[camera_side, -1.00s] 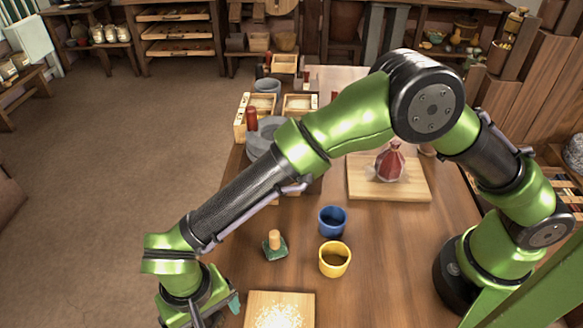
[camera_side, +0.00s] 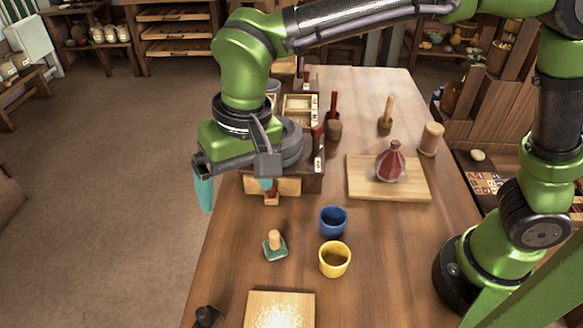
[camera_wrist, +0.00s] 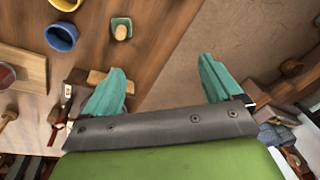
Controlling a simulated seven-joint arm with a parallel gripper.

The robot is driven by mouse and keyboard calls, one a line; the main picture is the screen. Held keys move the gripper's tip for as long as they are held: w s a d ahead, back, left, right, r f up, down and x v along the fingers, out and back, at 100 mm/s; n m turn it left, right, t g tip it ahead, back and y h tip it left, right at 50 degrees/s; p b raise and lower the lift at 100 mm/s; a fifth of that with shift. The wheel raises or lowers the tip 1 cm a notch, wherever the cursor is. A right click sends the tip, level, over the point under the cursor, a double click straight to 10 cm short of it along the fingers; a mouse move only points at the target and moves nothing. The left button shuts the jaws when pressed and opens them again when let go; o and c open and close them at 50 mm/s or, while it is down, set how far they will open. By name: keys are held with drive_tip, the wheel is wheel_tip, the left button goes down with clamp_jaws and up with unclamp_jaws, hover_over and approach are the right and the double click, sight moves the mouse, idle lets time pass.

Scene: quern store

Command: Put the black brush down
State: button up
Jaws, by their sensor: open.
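A black object (camera_side: 208,316), which looks like the black brush, lies on the wooden table (camera_side: 385,250) at the bottom left of the side view, just left of the board with pale crumbs (camera_side: 280,312). The picture's lower edge cuts it off, so I cannot tell its full shape. My gripper (camera_side: 237,190) is well away from it, above the table's left edge near the grey quern. Its teal fingers are spread wide with nothing between them, as the wrist view also shows (camera_wrist: 160,70). The black object is not visible in the wrist view.
A green-based block with a tan knob (camera_side: 275,246), a blue cup (camera_side: 332,221) and a yellow cup (camera_side: 335,260) stand mid-table. Wooden boxes and the quern crowd the far left.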

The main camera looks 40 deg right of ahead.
drive_tip(key=s+d+r+m+t+y, duration=0.1)
drive_tip(key=d+r, duration=0.2)
drive_tip(key=d, duration=0.5)
drive_tip(key=s+d+r+t, duration=0.1)
drive_tip(key=d+r+t, duration=0.1)
drive_tip(key=d, duration=0.6)
drive_tip(key=s+d+f+m+t, duration=0.1)
drive_tip(key=s+d+t, duration=0.1)
drive_tip(key=s+d, duration=0.4)
drive_tip(key=d, duration=0.4)
drive_tip(key=shift+s+d+f+m+t, duration=0.25)
drive_tip(key=shift+s+m+t, duration=0.05)
drive_tip(key=shift+t, duration=0.1)
